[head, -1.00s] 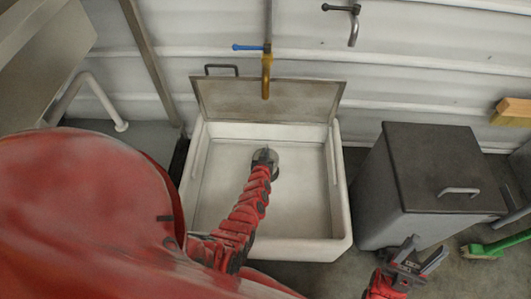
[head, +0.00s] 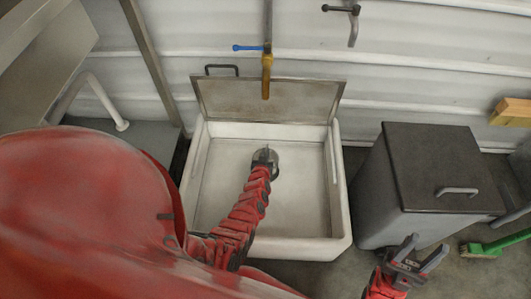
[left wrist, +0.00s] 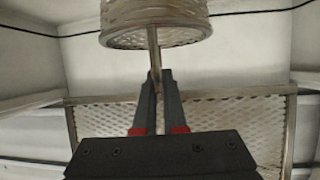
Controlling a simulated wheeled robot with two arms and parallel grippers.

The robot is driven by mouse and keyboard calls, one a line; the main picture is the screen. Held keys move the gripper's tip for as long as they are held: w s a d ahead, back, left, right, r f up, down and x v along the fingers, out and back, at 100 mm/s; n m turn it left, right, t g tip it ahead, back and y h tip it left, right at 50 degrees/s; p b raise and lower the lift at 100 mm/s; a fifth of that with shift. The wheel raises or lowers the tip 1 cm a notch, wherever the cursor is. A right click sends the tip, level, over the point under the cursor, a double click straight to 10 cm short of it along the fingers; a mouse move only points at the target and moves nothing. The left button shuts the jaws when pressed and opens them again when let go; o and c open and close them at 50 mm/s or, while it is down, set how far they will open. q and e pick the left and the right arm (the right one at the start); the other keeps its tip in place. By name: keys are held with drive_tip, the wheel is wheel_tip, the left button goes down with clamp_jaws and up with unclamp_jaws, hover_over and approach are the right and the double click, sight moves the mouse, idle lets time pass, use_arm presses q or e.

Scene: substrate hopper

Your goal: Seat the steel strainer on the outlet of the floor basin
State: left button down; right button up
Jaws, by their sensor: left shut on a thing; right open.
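The steel strainer (left wrist: 155,22) is a perforated metal cylinder with a thin stem, at the top of the left wrist view. My left gripper (left wrist: 158,75) is shut on its stem. In the head view my left gripper (head: 264,154) is over the floor basin (head: 342,205), and the strainer (head: 274,166) shows as a small grey round shape beside and below the fingers. I cannot tell whether it touches the basin's floor. The outlet does not show in either view. My right gripper (head: 411,252) is open and empty, to the right of the basin.
A hinged grate (head: 300,101) stands raised at the basin's back, and a brass tap (head: 266,75) with a blue lever hangs above it. A grey bin (head: 440,160) with a dark lid stands at right. A green brush (head: 485,249) lies on the floor. The basin floor around the strainer looks clear.

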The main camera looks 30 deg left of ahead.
use_arm(q)
drive_tip(key=shift+f, duration=0.15)
drive_tip(key=shift+f+b, duration=0.6)
drive_tip(key=shift+b, duration=0.05)
drive_tip(key=shift+f, duration=0.15)
drive_tip(key=shift+f+b, duration=0.4)
drive_tip(key=shift+b, duration=0.05)
idle(0.4)
drive_tip(key=c, duration=0.9)
unclamp_jaws()
